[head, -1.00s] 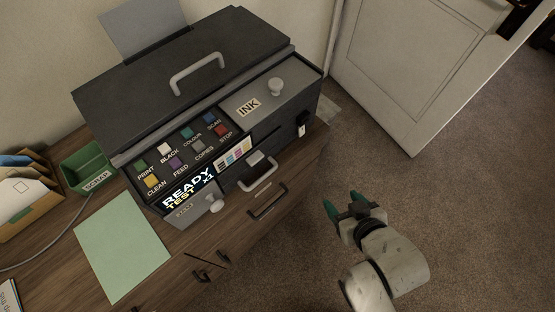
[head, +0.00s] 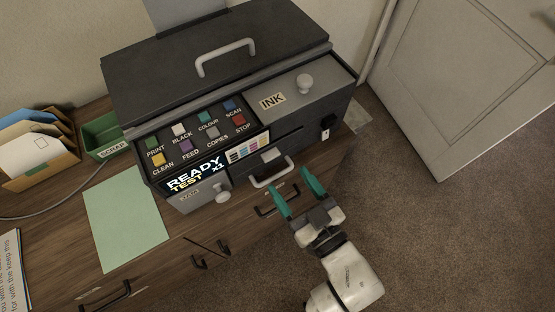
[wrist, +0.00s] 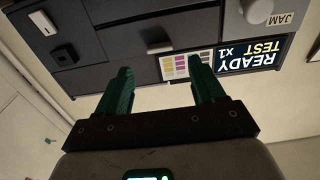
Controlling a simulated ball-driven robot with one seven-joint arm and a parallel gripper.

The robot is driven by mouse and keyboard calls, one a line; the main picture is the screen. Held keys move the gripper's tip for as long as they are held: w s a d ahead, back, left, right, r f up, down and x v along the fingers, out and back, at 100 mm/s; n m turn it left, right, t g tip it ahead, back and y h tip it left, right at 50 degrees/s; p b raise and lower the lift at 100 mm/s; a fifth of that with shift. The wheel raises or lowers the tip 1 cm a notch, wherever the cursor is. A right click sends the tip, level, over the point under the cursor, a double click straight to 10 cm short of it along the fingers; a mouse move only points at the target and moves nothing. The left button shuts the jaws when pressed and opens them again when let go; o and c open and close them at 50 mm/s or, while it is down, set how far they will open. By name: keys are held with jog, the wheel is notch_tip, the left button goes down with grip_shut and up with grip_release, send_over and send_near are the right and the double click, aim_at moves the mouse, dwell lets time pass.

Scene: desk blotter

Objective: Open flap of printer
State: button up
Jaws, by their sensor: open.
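The dark grey printer (head: 215,45) stands on the wooden desk in the head view. Its wide top lid carries a light handle (head: 226,58). A JAM panel (head: 203,197) with a knob is low on the front left. A pale bar handle (head: 272,174) is on the lower front. No panel looks raised. My gripper (head: 288,175), with green fingers, is open and empty in front of the printer. In the wrist view the gripper (wrist: 160,65) points at the printer front, seen upside down.
Buttons and a READY TEST display (head: 196,173) are on the printer's front left. A green SCRAP tray (head: 103,138), a paper sorter (head: 40,150) and a green sheet (head: 125,220) lie left. Dark drawer handles (head: 278,199) are below. Carpet at right is clear.

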aim_at(273, 159)
jog(key=shift+x, duration=3.15)
jog(key=shift+c, duration=0.5)
jog(key=c, duration=1)
jog(key=shift+o, duration=0.2)
jog(key=shift+f, duration=0.1)
